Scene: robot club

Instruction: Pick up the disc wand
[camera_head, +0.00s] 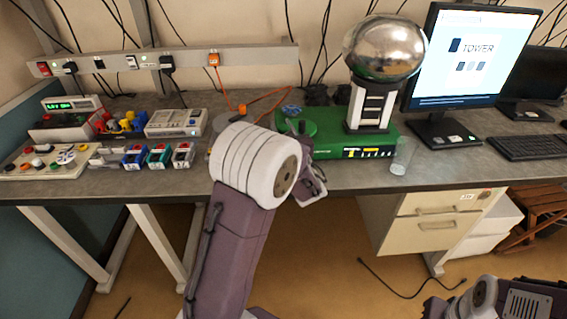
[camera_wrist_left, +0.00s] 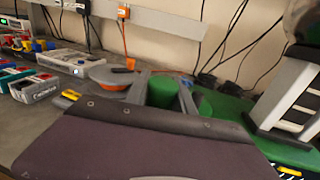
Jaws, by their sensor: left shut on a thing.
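A round green piece (camera_head: 298,127), which I take to be the disc wand, shows at the left end of the green generator base (camera_head: 350,147). It also shows between my gripper's grey fingers in the left wrist view (camera_wrist_left: 161,91). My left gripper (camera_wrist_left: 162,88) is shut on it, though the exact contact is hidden. In the head view my white wrist covers most of this gripper. I cannot tell whether the wand is lifted. A part of my right arm shows at the lower right, but its fingers are not in view.
The generator's silver dome (camera_head: 385,47) stands just right, with a clear cup (camera_head: 402,156) in front. A grey disc with an orange edge (camera_wrist_left: 112,76) lies left, near an orange cord (camera_head: 268,97). Small boxes (camera_head: 157,156) fill the left bench. A monitor (camera_head: 462,58) is right.

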